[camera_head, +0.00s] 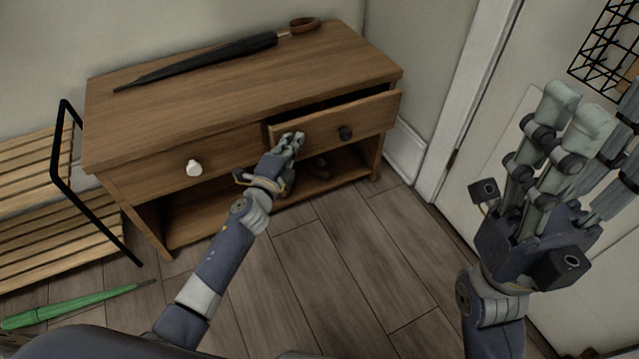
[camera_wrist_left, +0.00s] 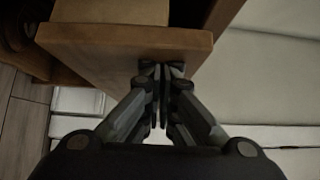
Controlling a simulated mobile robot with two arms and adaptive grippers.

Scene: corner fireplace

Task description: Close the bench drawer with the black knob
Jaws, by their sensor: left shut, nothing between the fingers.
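The wooden bench (camera_head: 240,80) stands against the wall. Its right drawer, with the black knob (camera_head: 345,132), is partly open; a dark gap shows above the drawer front (camera_head: 375,117). My left gripper (camera_head: 291,140) is shut and empty at the left part of that drawer front, left of the knob. In the left wrist view its closed fingers (camera_wrist_left: 162,70) are at the wooden drawer front (camera_wrist_left: 110,42); whether they touch it I cannot tell. The knob is not visible there. My right gripper (camera_head: 598,108) is open and empty, raised at the right, away from the bench.
The left drawer with a white knob (camera_head: 194,168) looks closed. A black umbrella (camera_head: 205,62) lies on the bench top. A slatted rack (camera_head: 45,205) stands at the left. A green closed umbrella-like object (camera_head: 75,306) lies on the floor. A door (camera_head: 520,60) is at the right.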

